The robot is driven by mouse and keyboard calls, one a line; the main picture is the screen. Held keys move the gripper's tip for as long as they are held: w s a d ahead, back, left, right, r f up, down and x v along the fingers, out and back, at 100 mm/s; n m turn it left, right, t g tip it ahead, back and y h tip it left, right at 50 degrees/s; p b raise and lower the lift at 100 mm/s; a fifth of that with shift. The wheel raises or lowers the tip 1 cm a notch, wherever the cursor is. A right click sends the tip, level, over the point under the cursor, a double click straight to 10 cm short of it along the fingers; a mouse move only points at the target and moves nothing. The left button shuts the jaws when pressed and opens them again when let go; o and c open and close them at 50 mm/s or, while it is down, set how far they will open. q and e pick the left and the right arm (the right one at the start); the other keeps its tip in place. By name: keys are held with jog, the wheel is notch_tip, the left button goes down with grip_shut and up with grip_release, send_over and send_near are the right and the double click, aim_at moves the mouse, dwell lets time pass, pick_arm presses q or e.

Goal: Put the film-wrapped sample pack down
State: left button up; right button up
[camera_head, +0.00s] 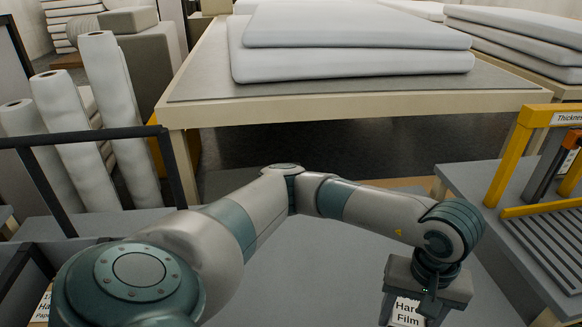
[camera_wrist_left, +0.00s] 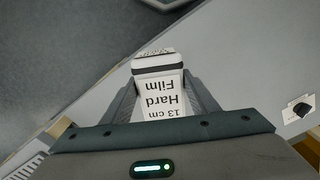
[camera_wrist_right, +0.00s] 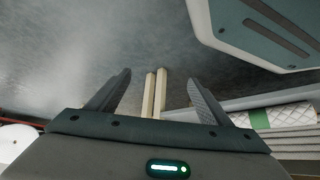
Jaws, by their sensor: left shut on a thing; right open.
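The film-wrapped sample pack (camera_head: 407,313) shows a white label reading "Hard Film" at the bottom right of the head view. In the left wrist view the pack (camera_wrist_left: 161,103) reads "13 cm Hard Film" and has a dark-edged end. My left gripper (camera_head: 425,296) is shut on it, with one finger on each side. Whether the pack touches the grey surface (camera_head: 290,265) below cannot be told. My right gripper (camera_wrist_right: 158,78) is open and empty in the right wrist view; it is not in the head view.
A large table (camera_head: 350,103) with stacked white wadding (camera_head: 350,65) stands at the back. White rolls (camera_head: 115,110) lean at the left behind a dark rail (camera_head: 85,137). A yellow-framed stand (camera_head: 512,155) with a "Thickness" sign and slatted plate is at the right.

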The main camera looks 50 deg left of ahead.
pick_arm(q)
jog(key=a+m, duration=0.1)
jog(key=w+a+m, duration=0.1)
jog(key=a+m, duration=0.1)
jog(key=m, duration=0.1)
jog(key=shift+w+a+r, duration=0.2)
jog(key=shift+a+r, duration=0.1)
jog(key=shift+r, duration=0.05)
jog(key=shift+w+a+r+m, duration=0.15)
jog(key=shift+a+m, duration=0.35)
jog(key=shift+m, duration=0.15)
jog(key=shift+w+a+r+m, duration=0.1)
jog(key=shift+w+a+m, duration=0.05)
jog(key=shift+a+m, duration=0.4)
jog(key=shift+d, duration=0.1)
